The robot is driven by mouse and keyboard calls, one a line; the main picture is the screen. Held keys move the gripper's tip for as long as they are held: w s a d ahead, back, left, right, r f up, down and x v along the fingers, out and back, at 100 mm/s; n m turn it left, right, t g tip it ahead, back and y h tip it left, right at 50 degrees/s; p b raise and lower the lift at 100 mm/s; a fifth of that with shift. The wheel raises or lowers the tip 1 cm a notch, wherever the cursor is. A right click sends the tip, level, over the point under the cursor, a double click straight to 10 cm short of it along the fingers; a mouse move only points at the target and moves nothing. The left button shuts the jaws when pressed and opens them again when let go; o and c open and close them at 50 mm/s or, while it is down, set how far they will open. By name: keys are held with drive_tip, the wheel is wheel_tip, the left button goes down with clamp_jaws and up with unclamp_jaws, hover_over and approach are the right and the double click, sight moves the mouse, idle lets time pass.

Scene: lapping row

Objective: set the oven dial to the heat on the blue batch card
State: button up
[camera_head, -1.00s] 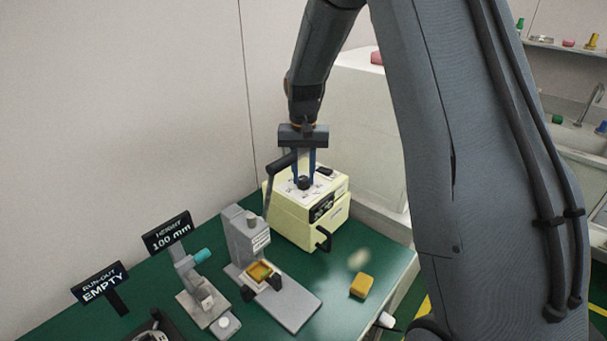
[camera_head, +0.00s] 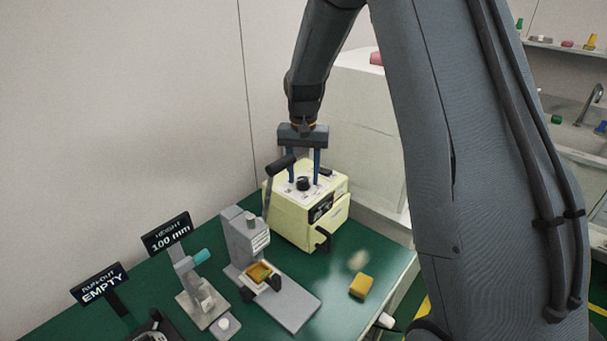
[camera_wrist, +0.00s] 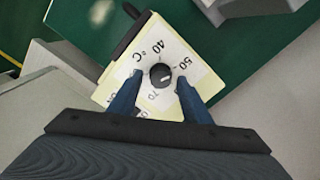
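The oven (camera_head: 299,222) is a pale yellow box with a dark front handle, standing on the green bench. My gripper (camera_head: 303,183) points down over the oven top. Its blue fingers (camera_wrist: 158,88) stand apart on either side of the dial, with gaps showing. I cannot make out a blue batch card.
A grey lever press (camera_head: 246,238) stands left of the oven, its lever near my gripper. A height gauge (camera_head: 200,300), signs reading HEIGHT 100 mm (camera_head: 167,235) and RUN-OUT EMPTY (camera_head: 100,284), and a yellow block (camera_head: 361,286) are on the bench (camera_head: 378,250).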

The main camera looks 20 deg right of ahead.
sight(304, 178)
drive_tip(key=shift+r, duration=0.1)
wheel_tip(304, 178, up, 8)
drive_tip(key=shift+f+b, duration=0.2)
drive_tip(key=shift+b, duration=1)
